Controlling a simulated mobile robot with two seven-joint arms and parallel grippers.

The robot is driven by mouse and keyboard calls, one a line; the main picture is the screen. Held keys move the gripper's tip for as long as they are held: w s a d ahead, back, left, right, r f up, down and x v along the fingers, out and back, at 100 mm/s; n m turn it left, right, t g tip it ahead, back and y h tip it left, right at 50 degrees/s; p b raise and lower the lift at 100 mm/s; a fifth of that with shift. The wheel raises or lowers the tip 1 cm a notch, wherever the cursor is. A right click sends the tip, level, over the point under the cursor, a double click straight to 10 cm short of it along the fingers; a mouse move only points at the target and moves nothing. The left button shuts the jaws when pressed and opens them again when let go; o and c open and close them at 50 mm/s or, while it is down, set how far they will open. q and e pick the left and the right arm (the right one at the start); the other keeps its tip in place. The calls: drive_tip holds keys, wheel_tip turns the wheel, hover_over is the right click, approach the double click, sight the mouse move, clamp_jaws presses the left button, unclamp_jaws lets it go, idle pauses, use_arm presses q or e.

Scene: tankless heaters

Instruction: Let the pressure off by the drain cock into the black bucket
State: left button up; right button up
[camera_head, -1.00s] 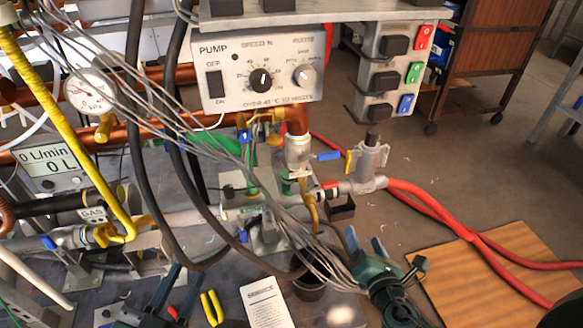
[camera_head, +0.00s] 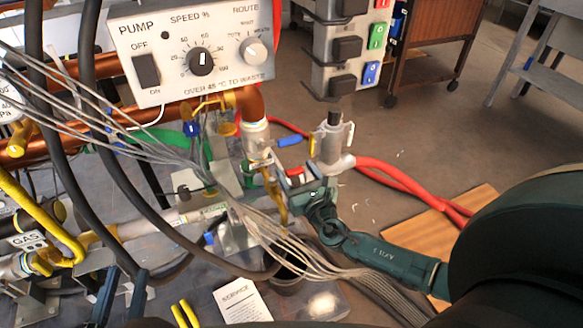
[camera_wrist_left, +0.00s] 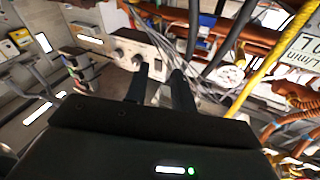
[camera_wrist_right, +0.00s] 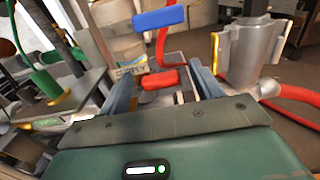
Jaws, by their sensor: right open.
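A red handle (camera_wrist_right: 160,80), which looks like the drain cock's, lies between the spread fingers of my right gripper (camera_wrist_right: 163,73); I cannot tell whether they touch it. In the head view that gripper (camera_head: 298,178) is at the pipe fitting, partly hiding the red handle (camera_head: 295,170). The black bucket (camera_head: 285,284) stands below on the floor plate, partly covered by grey cables. My left gripper (camera_head: 122,288) is open and empty at the lower left; its two fingers (camera_wrist_left: 160,85) also show in the left wrist view.
A blue lever (camera_wrist_right: 158,18) sits just beyond the red handle. A grey metal fitting (camera_wrist_right: 250,50) with a red hose stands to its right. The pump box (camera_head: 190,50) is above. Loose grey cables (camera_head: 255,225) and black hoses cross in front.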

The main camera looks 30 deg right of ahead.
sight(296, 173)
drive_tip(key=shift+w+d, duration=0.1)
drive_tip(key=shift+w, duration=1.6)
use_arm(q)
drive_tip(key=shift+d+r, duration=0.2)
drive_tip(key=shift+r, duration=0.1)
